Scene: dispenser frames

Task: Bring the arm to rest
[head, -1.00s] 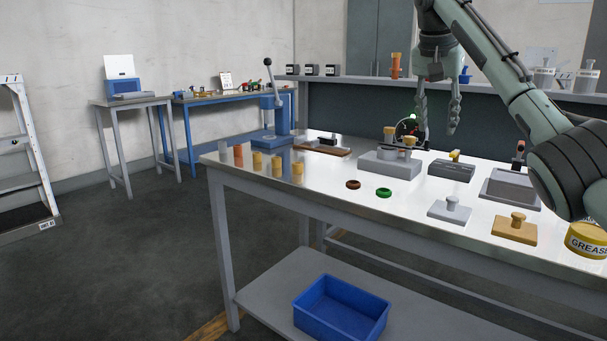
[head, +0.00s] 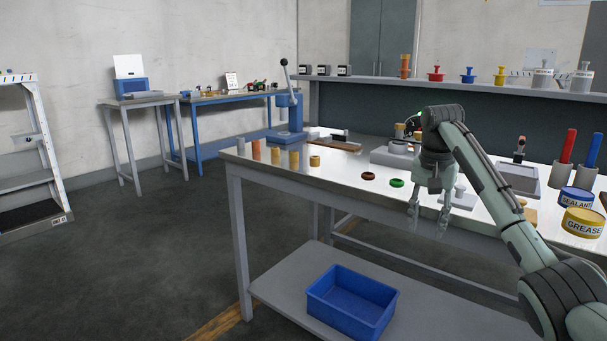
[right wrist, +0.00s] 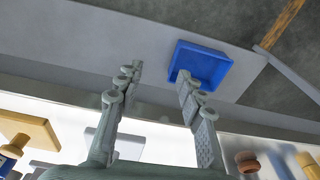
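My right gripper (head: 428,214) hangs over the front edge of the steel workbench (head: 335,182), fingers pointing down. In the right wrist view its two fingers (right wrist: 160,90) stand apart with nothing between them, so it is open and empty. My left gripper is not in view.
A brown ring (head: 368,176) and a green ring (head: 397,183) lie just left of the right gripper. A sealant can (head: 575,201) and a grease can (head: 582,222) stand at the right. A blue bin (head: 350,302) sits on the lower shelf. Several small cylinders line the bench's left end.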

